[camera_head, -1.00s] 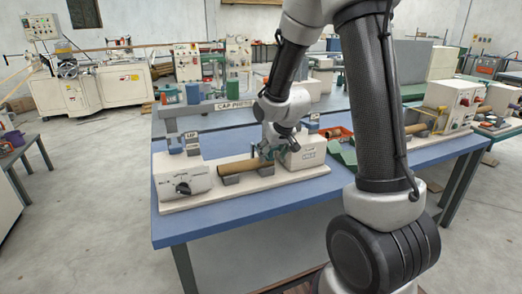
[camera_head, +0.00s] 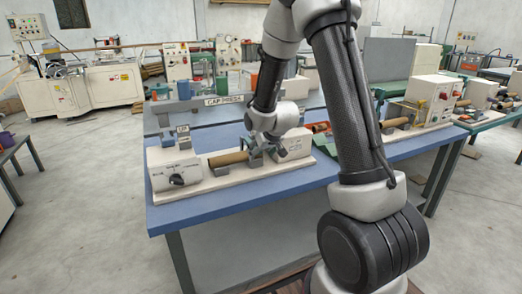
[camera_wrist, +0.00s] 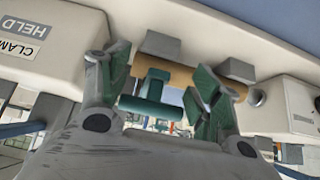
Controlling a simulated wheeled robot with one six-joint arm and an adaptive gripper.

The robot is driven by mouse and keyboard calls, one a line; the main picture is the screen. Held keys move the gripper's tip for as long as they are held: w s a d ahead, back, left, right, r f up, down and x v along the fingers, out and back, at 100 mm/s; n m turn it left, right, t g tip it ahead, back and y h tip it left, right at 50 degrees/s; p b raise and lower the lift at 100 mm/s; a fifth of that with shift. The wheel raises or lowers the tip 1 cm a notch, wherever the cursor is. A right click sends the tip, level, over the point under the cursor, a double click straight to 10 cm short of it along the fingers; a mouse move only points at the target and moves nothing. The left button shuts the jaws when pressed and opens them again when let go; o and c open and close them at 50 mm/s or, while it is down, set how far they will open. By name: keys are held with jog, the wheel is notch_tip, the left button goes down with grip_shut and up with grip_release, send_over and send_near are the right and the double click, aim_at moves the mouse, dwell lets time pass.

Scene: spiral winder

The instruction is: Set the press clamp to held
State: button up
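The press clamp has a teal T-shaped handle (camera_wrist: 154,93), clear in the wrist view and mostly hidden by my gripper in the head view. A white block beside it, with HELD and CLAMP labels (camera_wrist: 22,36), is at the upper left of the wrist view. A brown tube (camera_head: 228,158) lies across grey supports on the cap press base (camera_head: 225,180); it also shows behind the handle in the wrist view (camera_wrist: 178,73). My gripper (camera_wrist: 163,85) is open, its green-padded fingers on either side of the handle. Whether a finger touches it I cannot tell.
A white box with a black knob (camera_head: 177,180) stands at the press's left end, a white block (camera_head: 293,143) at its right. The CAP PRESS sign (camera_head: 229,98) stands behind. The blue table's (camera_head: 180,217) front strip is clear. Orange parts (camera_head: 318,128) lie at the right.

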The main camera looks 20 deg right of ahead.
jog(key=o, duration=0.3)
jog(key=shift+s+f, duration=0.1)
jog(key=shift+f, duration=0.05)
jog(key=shift+o, duration=0.2)
jog(key=shift+r, duration=0.2)
jog(key=v, duration=1.1)
jog(key=shift+s+r, duration=0.2)
jog(key=shift+r, duration=0.2)
